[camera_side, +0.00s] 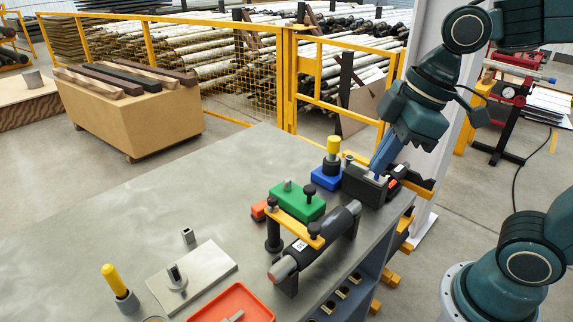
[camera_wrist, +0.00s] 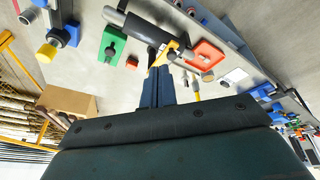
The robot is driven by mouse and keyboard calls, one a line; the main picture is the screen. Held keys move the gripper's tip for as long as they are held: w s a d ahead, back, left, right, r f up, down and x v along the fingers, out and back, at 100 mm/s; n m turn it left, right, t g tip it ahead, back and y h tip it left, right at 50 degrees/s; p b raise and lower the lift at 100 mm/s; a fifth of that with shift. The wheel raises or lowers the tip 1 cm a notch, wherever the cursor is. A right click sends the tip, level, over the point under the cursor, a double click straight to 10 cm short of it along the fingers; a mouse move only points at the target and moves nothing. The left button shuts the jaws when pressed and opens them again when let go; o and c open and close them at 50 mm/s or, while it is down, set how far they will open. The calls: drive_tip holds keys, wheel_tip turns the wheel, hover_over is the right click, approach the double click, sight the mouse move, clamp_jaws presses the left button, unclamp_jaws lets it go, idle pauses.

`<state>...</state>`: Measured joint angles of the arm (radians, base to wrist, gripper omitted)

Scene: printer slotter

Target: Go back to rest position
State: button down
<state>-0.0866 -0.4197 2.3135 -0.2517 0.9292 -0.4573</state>
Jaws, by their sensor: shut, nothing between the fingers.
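My gripper (camera_side: 377,172) is shut and empty at the right end of the grey workbench (camera_side: 110,215). Its blue fingers point down beside or over a dark grey block (camera_side: 362,188); I cannot tell whether they touch it. In the wrist view the closed fingers of my gripper (camera_wrist: 158,75) show together, with nothing between them. Beyond them in that view are the yellow clamp (camera_wrist: 170,50) and the black cylinder (camera_wrist: 135,25). The rest position itself is not marked in either view.
Near the gripper stand a blue block with a yellow knob (camera_side: 326,178), a green block (camera_side: 297,202) and the black cylinder on supports. An orange tray (camera_side: 262,306) and a metal plate (camera_side: 205,266) lie nearer the front. The bench's left part is clear.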

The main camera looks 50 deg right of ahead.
drive_tip(key=s+d+m+t+h, duration=0.2)
drive_tip(key=s+d+m, duration=0.3)
drive_tip(key=m, duration=0.3)
drive_tip(key=shift+s+d+m, duration=0.4)
drive_tip(key=shift+d, duration=0.4)
